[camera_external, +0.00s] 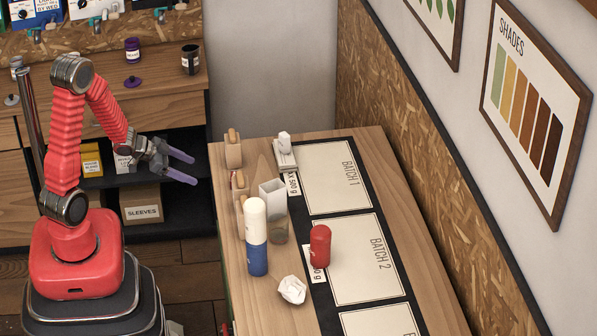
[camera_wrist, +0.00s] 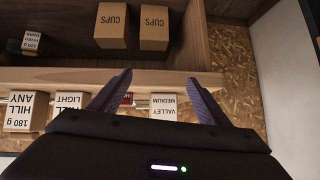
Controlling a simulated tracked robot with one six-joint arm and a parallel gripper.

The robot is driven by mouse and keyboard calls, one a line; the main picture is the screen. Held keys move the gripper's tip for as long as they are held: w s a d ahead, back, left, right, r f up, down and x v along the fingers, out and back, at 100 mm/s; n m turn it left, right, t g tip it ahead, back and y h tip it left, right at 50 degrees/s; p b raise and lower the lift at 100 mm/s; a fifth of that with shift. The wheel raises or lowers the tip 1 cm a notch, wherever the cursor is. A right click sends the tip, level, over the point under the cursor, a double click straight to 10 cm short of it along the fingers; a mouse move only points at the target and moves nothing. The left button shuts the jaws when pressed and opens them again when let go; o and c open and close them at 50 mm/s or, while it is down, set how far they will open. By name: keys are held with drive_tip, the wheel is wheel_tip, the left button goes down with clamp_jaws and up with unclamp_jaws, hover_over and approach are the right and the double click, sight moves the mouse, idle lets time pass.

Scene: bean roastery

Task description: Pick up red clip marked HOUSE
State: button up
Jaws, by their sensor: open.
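No clip marked HOUSE can be read in either view. In the wrist view a small red patch (camera_wrist: 127,99) shows beside the left finger, mostly hidden; I cannot tell what it is. A bit of red (camera_external: 226,328) shows at the bench's near left edge in the external view, also too small to identify. My gripper (camera_external: 194,171) is open and empty, held out in front of the dark shelf, left of the wooden bench. In the wrist view my gripper (camera_wrist: 158,78) points at a wooden ledge, its two purple fingers apart.
The bench (camera_external: 380,150) holds a red cylinder (camera_external: 320,246), a white-and-blue cylinder (camera_external: 257,240), a clear container (camera_external: 275,215) and crumpled paper (camera_external: 292,290). A SLEEVES box (camera_external: 141,204) sits low behind the gripper. The wrist view shows CUPS boxes (camera_wrist: 110,25) and a VALLEY MEDIUM label (camera_wrist: 164,107).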

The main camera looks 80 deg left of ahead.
drive_tip(key=w+d+r+m+t+h, duration=0.1)
drive_tip(key=w+d+r+t+h, duration=0.2)
drive_tip(key=d+r, duration=0.3)
drive_tip(key=shift+w+d+m+h, duration=0.25)
drive_tip(key=shift+m+h, duration=0.05)
drive_tip(key=shift+x, duration=4.3)
drive_tip(key=shift+w, duration=0.1)
drive_tip(key=shift+x, duration=2.55)
drive_tip(key=shift+a, duration=0.15)
drive_tip(key=shift+c, duration=0.3)
